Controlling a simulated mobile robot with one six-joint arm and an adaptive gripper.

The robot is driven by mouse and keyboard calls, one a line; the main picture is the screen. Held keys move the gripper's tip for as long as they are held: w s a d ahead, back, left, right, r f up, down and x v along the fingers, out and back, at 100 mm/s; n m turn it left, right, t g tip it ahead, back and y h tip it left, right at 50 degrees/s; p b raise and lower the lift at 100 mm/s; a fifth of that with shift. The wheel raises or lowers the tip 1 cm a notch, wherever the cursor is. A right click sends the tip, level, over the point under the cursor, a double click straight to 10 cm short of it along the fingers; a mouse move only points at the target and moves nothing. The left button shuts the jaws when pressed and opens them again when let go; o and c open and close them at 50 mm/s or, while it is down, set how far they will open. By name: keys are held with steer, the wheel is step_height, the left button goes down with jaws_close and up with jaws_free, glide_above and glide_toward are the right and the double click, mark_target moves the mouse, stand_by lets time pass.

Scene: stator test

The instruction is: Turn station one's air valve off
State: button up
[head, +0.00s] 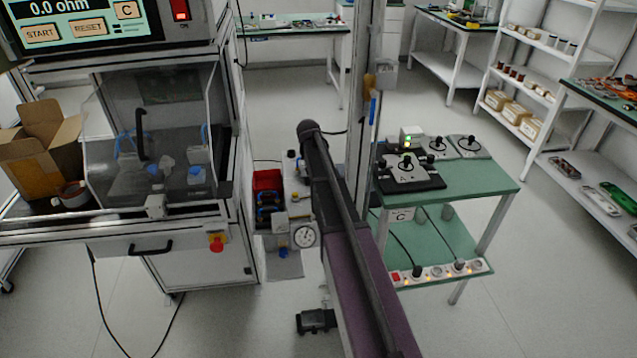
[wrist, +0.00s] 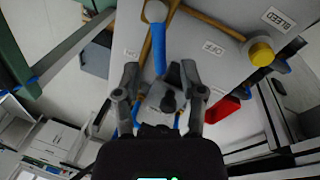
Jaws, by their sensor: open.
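In the wrist view my gripper (wrist: 160,74) is open, with one dark finger on each side of a blue lever (wrist: 159,52). The lever hangs from a round grey pivot (wrist: 155,11) on a pale panel (wrist: 228,72). Its free end is between or just beyond the fingertips; I cannot tell whether they touch. An OFF label (wrist: 214,48) is right of the lever, and a smaller label (wrist: 131,53) is left of it.
A yellow knob (wrist: 261,53) sits by a BLEED label (wrist: 279,18) in the wrist view. In the head view a green-topped cart (head: 480,182) stands right of the post, and a test bench (head: 185,236) stands left. A pressure gauge (head: 304,236) is beside the bench.

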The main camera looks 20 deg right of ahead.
steer(key=shift+d+f+b, duration=0.15)
steer(key=shift+f+b, duration=0.35)
steer(key=shift+f, duration=0.25)
jaws_close()
